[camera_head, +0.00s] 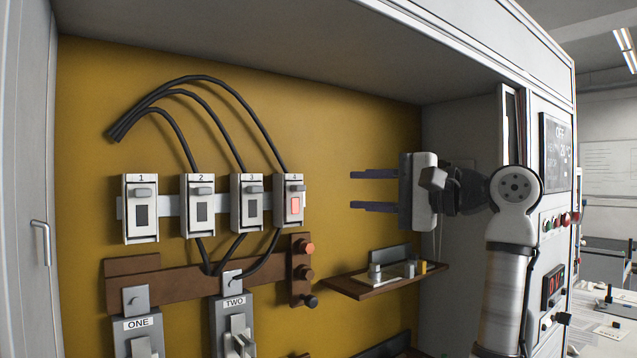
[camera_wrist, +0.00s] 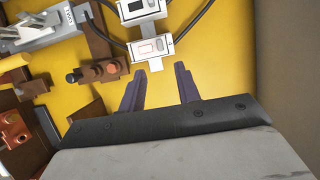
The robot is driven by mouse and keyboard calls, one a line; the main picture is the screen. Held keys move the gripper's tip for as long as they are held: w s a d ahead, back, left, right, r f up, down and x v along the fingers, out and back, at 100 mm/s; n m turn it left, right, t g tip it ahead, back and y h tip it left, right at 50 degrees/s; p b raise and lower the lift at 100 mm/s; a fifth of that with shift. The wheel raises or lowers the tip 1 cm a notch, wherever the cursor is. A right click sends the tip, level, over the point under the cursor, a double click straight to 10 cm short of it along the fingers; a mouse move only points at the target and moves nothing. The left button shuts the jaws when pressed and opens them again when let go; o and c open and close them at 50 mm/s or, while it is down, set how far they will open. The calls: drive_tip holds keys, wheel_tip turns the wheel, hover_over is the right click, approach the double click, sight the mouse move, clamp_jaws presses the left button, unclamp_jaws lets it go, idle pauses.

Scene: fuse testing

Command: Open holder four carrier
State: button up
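Holder four (camera_head: 290,200) is the rightmost of the numbered white fuse holders on the yellow back panel. Its window glows reddish, and its grey carrier tab (camera_head: 295,190) sits at the top of its front, looking closed.
Holders one (camera_head: 140,208), two (camera_head: 199,206) and three (camera_head: 247,202) stand left of holder four. Black cables (camera_head: 230,110) arch above. A brown strip with round knobs (camera_head: 302,270) is below, and a small shelf (camera_head: 385,283) with little parts is at lower right.

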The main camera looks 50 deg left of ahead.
sight(304, 189)
drive_tip(key=p+x, duration=0.3)
drive_tip(key=x, duration=0.7)
drive_tip(key=shift+s+a, duration=0.1)
drive_tip(key=shift+a, duration=0.3)
clamp_jaws()
